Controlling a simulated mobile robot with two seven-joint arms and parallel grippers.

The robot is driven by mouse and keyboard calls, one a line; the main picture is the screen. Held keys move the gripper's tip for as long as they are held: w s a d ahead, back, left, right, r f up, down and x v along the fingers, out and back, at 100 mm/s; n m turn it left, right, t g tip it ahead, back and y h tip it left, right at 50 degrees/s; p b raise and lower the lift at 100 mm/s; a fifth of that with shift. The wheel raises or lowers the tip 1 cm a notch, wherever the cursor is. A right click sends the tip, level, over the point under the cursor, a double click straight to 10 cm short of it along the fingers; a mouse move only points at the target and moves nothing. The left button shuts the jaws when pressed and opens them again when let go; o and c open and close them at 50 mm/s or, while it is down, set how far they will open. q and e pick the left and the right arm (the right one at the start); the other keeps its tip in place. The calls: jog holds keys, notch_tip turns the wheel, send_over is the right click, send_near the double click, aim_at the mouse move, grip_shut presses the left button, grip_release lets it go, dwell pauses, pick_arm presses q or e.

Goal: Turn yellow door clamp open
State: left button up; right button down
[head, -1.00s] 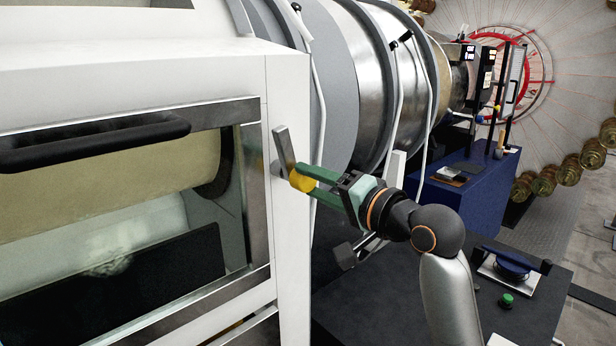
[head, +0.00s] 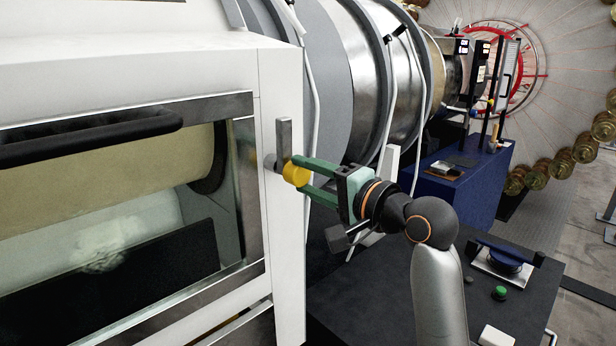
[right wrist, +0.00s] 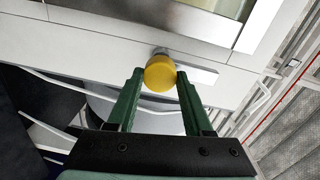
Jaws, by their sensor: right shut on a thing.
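The yellow door clamp knob (head: 296,174) sits on the white cabinet's front corner, beside the windowed door. Its grey flat bar (head: 283,143) stands nearly upright in the head view. My right gripper (head: 300,175) is shut on the yellow knob, with its green fingers on either side. In the right wrist view the yellow knob (right wrist: 160,73) lies between the green fingertips, and the grey bar (right wrist: 200,74) shows behind it. My left gripper is not in view.
The door (head: 252,190) has a window and a black handle (head: 90,140). Metal drums (head: 375,85) and white cables stand behind my right arm. A dark table (head: 530,305) with a green button (head: 500,293) is at the lower right.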

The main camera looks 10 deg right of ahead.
jog(key=shift+c, duration=1.5)
grip_release()
jog(key=b+v, duration=0.2)
jog(key=v, duration=1)
jog(key=shift+s, duration=0.25)
jog(key=shift+d, duration=0.1)
jog(key=w+d+f+n+g+h, duration=0.1)
jog(key=d+f+n+h, duration=0.15)
jog(key=f, duration=1.35)
jog(key=d+f+n+g+h, duration=0.1)
jog(key=f+h, duration=0.3)
jog(key=f, duration=1.3)
jog(key=s+f+n+g+h, duration=0.1)
jog(key=s+f+n, duration=0.7)
jog(key=s+f, duration=1.2)
jog(key=shift+s+a+f+g, duration=0.2)
jog(key=shift+a+f+g, duration=0.25)
jog(key=shift+f+g, duration=0.45)
